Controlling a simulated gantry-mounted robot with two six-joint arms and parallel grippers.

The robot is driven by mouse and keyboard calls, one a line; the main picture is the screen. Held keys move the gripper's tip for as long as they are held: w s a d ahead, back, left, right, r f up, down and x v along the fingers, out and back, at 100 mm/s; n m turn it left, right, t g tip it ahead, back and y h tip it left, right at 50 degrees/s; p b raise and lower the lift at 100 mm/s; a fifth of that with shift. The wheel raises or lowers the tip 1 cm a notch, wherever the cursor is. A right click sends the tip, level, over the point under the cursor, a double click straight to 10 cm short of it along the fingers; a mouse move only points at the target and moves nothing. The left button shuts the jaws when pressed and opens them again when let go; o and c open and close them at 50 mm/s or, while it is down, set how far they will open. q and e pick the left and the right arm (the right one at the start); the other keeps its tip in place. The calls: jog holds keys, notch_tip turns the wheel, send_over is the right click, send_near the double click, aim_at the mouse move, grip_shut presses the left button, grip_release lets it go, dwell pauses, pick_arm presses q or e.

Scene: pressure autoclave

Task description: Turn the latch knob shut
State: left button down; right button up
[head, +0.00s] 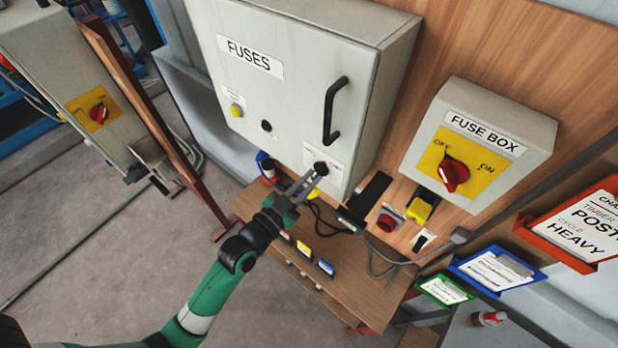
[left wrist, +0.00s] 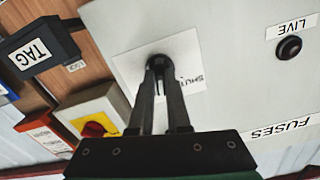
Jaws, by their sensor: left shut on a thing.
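The grey fuse cabinet (head: 290,75) labelled FUSES has its door closed or nearly so; I cannot tell which. The small dark latch knob (left wrist: 159,62) is on a white plate marked SHUT (left wrist: 190,52) near the door's lower corner. My left gripper (head: 322,170) reaches up to this knob from below, and in the left wrist view its two fingers (left wrist: 160,72) are shut on it. The fingertips hide most of the knob, so its turn angle is unclear. The right gripper is not in view.
A black door handle (head: 335,110) stands out above the knob. A fuse box (head: 480,135) with a red switch (head: 453,174) is to the right. A red button (head: 387,222) and a yellow part (head: 420,208) sit below. A wooden shelf (head: 375,290) with cables lies underneath.

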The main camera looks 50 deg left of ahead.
pick_arm(q)
jog(key=n+p, duration=0.2)
jog(key=n, duration=0.4)
jog(key=shift+r+n, duration=0.1)
jog(key=shift+n, duration=0.2)
jog(key=n+p, duration=0.2)
jog(key=n, duration=0.3)
jog(key=shift+n, duration=0.3)
jog(key=c, duration=0.9)
grip_release()
jog(key=shift+s, duration=0.1)
